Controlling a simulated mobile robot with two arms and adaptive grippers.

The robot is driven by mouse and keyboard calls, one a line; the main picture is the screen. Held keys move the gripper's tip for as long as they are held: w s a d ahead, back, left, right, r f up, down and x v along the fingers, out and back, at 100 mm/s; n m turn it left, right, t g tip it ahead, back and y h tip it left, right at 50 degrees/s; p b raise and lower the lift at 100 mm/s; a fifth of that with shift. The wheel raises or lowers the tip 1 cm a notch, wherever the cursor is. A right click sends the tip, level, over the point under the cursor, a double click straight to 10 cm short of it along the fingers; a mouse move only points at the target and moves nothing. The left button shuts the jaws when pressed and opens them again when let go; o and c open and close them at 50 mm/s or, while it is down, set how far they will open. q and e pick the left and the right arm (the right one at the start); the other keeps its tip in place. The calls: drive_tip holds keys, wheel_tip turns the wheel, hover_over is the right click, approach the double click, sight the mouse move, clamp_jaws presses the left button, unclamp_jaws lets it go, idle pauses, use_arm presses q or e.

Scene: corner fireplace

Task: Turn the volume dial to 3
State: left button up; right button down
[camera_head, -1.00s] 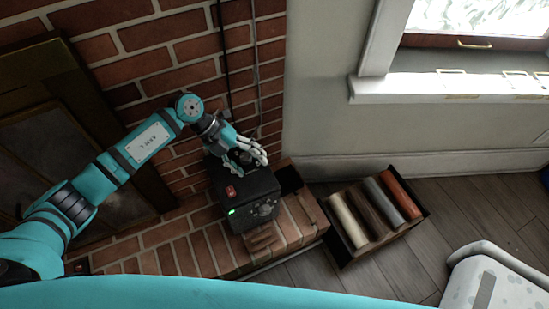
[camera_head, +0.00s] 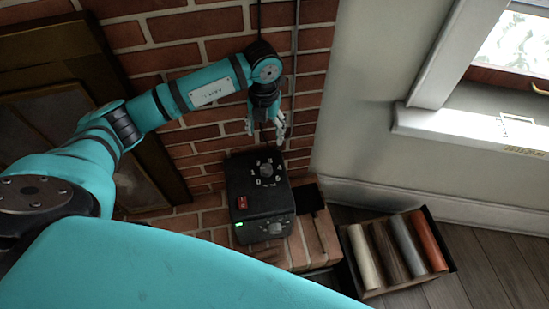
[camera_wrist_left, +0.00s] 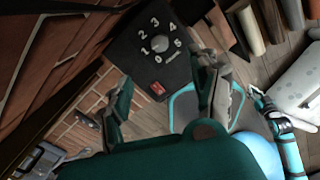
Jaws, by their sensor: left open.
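The black amplifier box (camera_head: 240,182) stands on the brick hearth. Its round volume dial (camera_head: 266,170) is on top, ringed by white numbers; it also shows in the left wrist view (camera_wrist_left: 159,43), with numbers from 0 upward readable. I cannot tell clearly which number the dial points at. My left gripper (camera_head: 266,132) is open and empty, just behind the box in the head view and apart from the dial. In the left wrist view its spread fingers (camera_wrist_left: 163,90) are below the dial, leaving it unobstructed.
A red switch (camera_head: 242,203) is on the box top, near a green light and a front knob (camera_head: 276,228). A brick wall (camera_head: 190,50) rises behind. A crate (camera_head: 372,294) with several coloured rolls stands right of the hearth. The windowsill (camera_head: 450,130) is farther right.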

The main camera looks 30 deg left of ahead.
sight(266, 168)
use_arm(q)
drive_tip(key=f, duration=0.5)
drive_tip(key=f+b, duration=0.1)
drive_tip(key=f, duration=0.4)
drive_tip(key=f+b, duration=0.1)
drive_tip(key=f, duration=0.4)
drive_tip(key=shift+s+f, duration=0.25)
drive_tip(key=shift+f, duration=0.8)
use_arm(e)
drive_tip(key=w+r, duration=0.5)
drive_tip(key=r, duration=0.1)
drive_tip(key=shift+a, duration=0.45)
drive_tip(key=shift+w, duration=0.1)
use_arm(q)
drive_tip(key=c, duration=1.1)
